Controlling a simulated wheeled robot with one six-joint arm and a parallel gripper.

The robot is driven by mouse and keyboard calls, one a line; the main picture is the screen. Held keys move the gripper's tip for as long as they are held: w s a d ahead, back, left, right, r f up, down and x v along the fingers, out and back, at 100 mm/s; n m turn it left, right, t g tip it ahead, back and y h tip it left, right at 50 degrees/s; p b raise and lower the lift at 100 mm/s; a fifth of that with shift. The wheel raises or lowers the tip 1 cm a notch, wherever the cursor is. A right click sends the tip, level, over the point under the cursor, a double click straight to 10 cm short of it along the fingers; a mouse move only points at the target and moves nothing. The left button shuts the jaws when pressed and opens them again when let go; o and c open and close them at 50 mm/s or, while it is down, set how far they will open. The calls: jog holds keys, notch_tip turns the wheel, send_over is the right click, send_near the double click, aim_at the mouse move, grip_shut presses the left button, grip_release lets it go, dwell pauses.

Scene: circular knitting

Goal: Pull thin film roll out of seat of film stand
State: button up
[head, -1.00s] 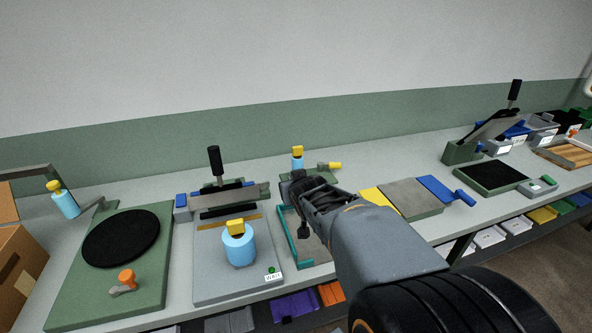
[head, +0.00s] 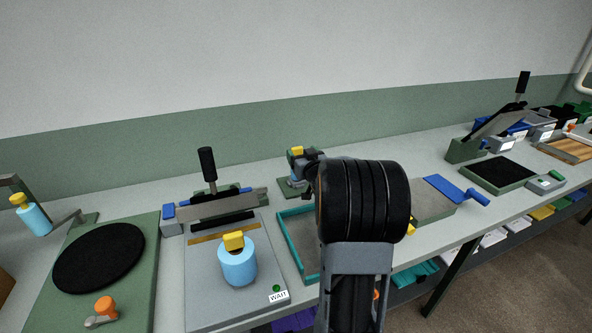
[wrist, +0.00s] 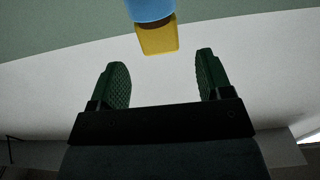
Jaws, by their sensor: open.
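At the back of the bench, the film stand (head: 286,189) shows a green base, mostly hidden behind my arm. Above it is the yellow top of the thin film roll (head: 297,151); its blue body is largely hidden in the head view. In the wrist view, which is upside down, a blue roll with a yellow cap (wrist: 157,38) is ahead of the fingertips, its cap pointing down in the picture. My gripper (wrist: 162,66) is open and empty, with green ridged fingers apart from the cap. In the head view my gripper (head: 305,166) is close by the stand, partly hidden.
A blue roll with yellow cap (head: 238,263) stands on a grey press plate (head: 215,305) at front left. Another blue roll (head: 35,220) is at far left, beside a green board with a black disc (head: 98,257). A teal-rimmed tray (head: 290,238) lies before the stand.

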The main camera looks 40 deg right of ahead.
aim_at(298, 149)
jog(key=shift+p+x, duration=0.7)
jog(key=shift+x, duration=2.5)
jog(key=c, duration=1.3)
grip_shut()
jog(key=shift+r, duration=0.1)
